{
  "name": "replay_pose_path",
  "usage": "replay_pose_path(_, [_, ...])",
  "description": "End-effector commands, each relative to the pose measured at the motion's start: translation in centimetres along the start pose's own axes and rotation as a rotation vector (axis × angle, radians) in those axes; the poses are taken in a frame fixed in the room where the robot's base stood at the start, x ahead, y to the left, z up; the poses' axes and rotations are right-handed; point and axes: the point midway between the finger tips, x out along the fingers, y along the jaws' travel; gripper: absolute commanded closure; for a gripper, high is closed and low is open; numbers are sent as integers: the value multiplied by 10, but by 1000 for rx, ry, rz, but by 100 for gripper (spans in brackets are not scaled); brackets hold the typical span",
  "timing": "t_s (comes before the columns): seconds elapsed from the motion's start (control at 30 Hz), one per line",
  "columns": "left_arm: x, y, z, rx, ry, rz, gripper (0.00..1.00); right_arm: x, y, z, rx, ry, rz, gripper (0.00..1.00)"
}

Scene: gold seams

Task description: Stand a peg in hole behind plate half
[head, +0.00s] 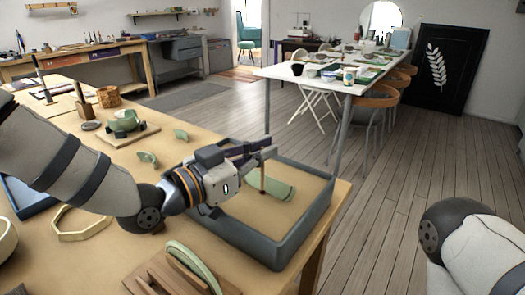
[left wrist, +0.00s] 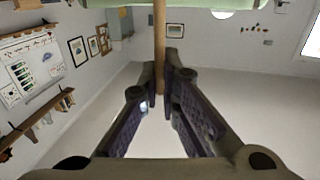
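My left gripper (head: 262,150) is over the grey-walled tray (head: 318,222), fingers pointing right. A thin brown wooden peg (head: 263,180) stands upright at its fingertips. In the left wrist view the peg (left wrist: 160,40) runs between the two close fingertips (left wrist: 162,82), which are shut on it. A green plate half (head: 272,189) is in the tray, right around the peg's lower end in the picture. I cannot tell whether the peg touches it or a hole; no hole shows. Another green plate piece (head: 194,265) stands on a wooden stand (head: 160,277) at the front. My right gripper is out of view.
Small green shards (head: 147,158) lie left of the tray, and a green bowl-like piece (head: 124,122) sits on a board. A pale polygonal ring (head: 82,224) is at the left. The table's right edge (head: 326,232) is close to the tray. Open floor lies beyond.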

Motion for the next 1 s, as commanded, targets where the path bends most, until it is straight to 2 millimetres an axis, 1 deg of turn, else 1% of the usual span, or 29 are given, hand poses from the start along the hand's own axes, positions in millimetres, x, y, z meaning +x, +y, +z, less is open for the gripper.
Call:
replay_pose_path(0.23, [0,0,4,-1,-1,0,100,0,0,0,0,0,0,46])
replay_pose_path(1.0, [0,0,7,-2,-4,0,100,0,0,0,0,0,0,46])
